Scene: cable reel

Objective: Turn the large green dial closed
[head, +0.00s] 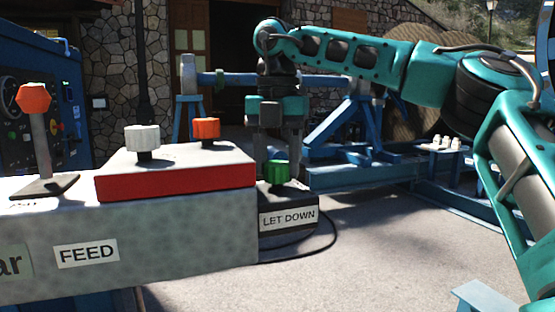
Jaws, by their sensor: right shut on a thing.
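The green dial (277,173) stands on a dark box labelled LET DOWN (289,218), at the right end of the grey control panel. My right gripper (277,158) reaches down from above. Its fingers are shut on the green dial, at its two sides. The finger tips partly cover the dial, and its marks are too small to read. My left gripper is out of view.
A white knob (142,142) and an orange knob (206,131) stand on a red-sided block (178,180) left of the dial. An orange-topped lever (36,105) rises further left. A blue frame (345,135) stands behind. Open pavement lies at the front right.

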